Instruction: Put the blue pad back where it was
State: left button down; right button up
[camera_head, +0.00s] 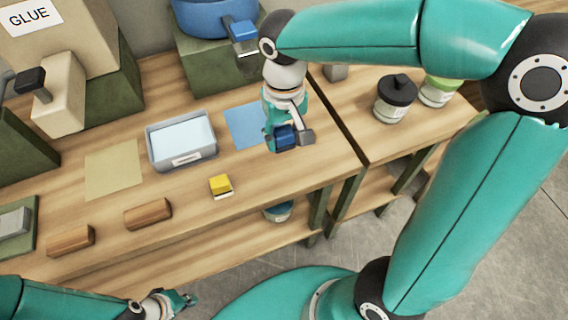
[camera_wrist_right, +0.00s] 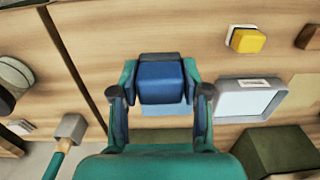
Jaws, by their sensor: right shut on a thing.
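My right gripper (camera_head: 290,138) is shut on the blue pad (camera_head: 284,137), a small dark blue block, and holds it over the wooden table near its right end. In the right wrist view the blue pad (camera_wrist_right: 160,82) sits between the two fingers of the right gripper (camera_wrist_right: 161,92). A light blue sheet (camera_head: 243,124) lies on the table just left of and behind the pad, partly hidden by the gripper. It also shows below the pad in the right wrist view (camera_wrist_right: 165,109). My left gripper (camera_head: 180,301) is low in front of the table, away from the pad; its opening is unclear.
A grey tray (camera_head: 153,158) with pale contents stands left of the blue sheet. A yellow block (camera_head: 220,184), brown wooden blocks (camera_head: 148,214) and a tan sheet (camera_head: 113,169) lie further left. Jars (camera_head: 393,100) stand on the adjoining table, across a dark gap.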

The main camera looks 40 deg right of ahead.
aim_at(284, 175)
notch_tip(284, 175, down, 12)
dwell(0.5)
jog(key=shift+f, duration=0.15)
jog(key=o, duration=1)
notch_tip(284, 175, up, 12)
jog(key=shift+r, duration=0.2)
